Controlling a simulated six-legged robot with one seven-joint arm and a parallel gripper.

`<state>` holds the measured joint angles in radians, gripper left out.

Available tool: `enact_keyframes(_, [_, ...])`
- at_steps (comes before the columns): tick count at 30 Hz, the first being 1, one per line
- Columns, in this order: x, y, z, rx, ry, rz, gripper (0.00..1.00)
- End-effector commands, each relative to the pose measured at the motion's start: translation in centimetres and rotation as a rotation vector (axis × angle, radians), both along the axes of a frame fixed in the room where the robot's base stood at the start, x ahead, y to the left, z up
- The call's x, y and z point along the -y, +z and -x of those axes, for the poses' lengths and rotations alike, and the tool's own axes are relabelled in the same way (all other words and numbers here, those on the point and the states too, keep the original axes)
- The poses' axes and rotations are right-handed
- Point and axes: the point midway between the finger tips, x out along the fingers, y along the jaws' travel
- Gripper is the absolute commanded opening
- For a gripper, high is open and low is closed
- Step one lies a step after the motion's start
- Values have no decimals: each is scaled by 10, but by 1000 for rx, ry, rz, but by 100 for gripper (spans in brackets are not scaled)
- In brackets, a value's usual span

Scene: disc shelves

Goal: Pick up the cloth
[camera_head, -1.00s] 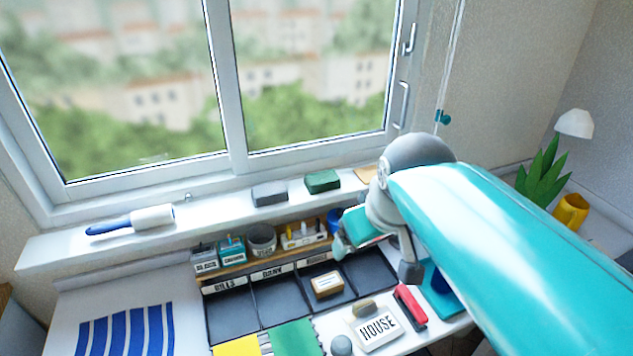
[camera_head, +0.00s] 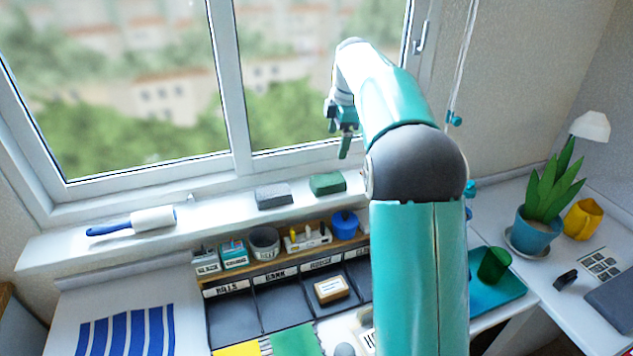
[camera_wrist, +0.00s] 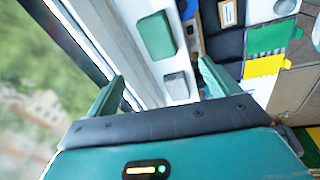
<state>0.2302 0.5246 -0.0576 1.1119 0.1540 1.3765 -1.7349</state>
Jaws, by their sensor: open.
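A blue-and-white striped cloth (camera_head: 127,332) lies flat on the white desk at the lower left in the head view, cut off by the bottom edge. It does not show in the wrist view. My gripper (camera_head: 340,132) is raised in front of the window, far to the right of the cloth and well above it. In the wrist view my gripper (camera_wrist: 160,78) has its two fingers spread with nothing held between them.
On the sill stand a green block (camera_head: 327,183), a grey block (camera_head: 273,196) and a blue-handled roller (camera_head: 133,221). Below are a shelf of small pots (camera_head: 264,242) and dark compartments (camera_head: 230,318). A potted plant (camera_head: 537,230) and green cup (camera_head: 494,264) stand at right.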

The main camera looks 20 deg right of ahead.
Motion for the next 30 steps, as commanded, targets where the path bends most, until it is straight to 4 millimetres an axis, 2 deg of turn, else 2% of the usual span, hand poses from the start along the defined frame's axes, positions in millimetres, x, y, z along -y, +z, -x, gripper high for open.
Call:
enact_keyframes(2, [7,-8,-7,-6,41,3,88])
enact_keyframes(7, [11,-19,-11,-9,67,4,88])
enact_keyframes(18, [5,-84,-19,-9,65,4,88])
enact_keyframes(26, [2,-105,-22,-9,65,3,88])
enact_keyframes(30, [-3,-127,-23,-10,68,5,88])
